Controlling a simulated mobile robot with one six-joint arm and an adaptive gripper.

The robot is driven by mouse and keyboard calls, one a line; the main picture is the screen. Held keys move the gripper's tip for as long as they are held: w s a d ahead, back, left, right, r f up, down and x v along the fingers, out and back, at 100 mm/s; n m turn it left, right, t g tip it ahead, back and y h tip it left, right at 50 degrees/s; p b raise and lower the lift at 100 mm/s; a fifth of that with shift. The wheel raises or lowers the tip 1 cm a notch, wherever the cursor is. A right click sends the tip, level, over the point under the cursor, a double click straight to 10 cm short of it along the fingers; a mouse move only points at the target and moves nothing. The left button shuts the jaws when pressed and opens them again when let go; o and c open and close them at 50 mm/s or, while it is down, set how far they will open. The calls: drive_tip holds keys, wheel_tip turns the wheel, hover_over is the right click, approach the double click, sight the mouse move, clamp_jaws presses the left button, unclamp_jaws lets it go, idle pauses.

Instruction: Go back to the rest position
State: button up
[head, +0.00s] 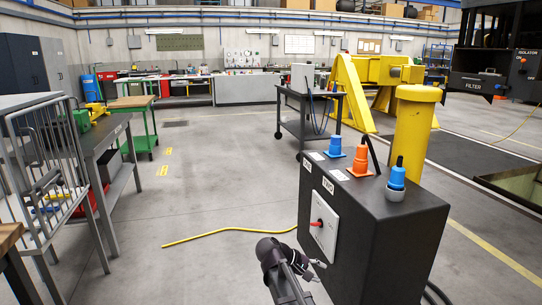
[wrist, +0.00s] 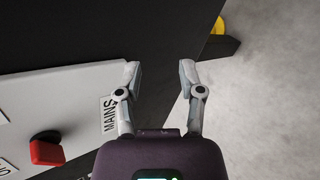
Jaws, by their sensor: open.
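My gripper (head: 318,270) is low at the front of the head view, beside the left face of a dark cabinet (head: 385,240). In the wrist view my gripper (wrist: 160,80) is open, with its two fingers apart and nothing between them. The cabinet's white panel (wrist: 60,105) carries a red switch (wrist: 47,150) and a label reading MAINS (wrist: 109,115). The left finger overlaps the panel's edge in the picture; I cannot tell whether it touches. The red switch also shows in the head view (head: 317,223), above my gripper.
Blue and orange connectors (head: 361,161) stand on the cabinet top. A yellow post (head: 413,130) rises behind it. A yellow cable (head: 225,231) lies on the floor. A wire cage (head: 45,170) and a grey bench (head: 105,135) stand at the left.

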drive_tip(key=s+d+f+m+g+y, duration=0.25)
drive_tip(key=s+f+m+y, duration=0.45)
drive_tip(key=s+y, duration=0.55)
wheel_tip(320, 180, up, 32)
drive_tip(key=s+h+p, duration=0.1)
drive_tip(key=p, duration=3.2)
drive_tip(key=shift+s+r+n+t, duration=0.15)
drive_tip(key=shift+n+t, duration=0.25)
drive_tip(key=shift+t, duration=0.05)
drive_tip(key=shift+h, duration=0.25)
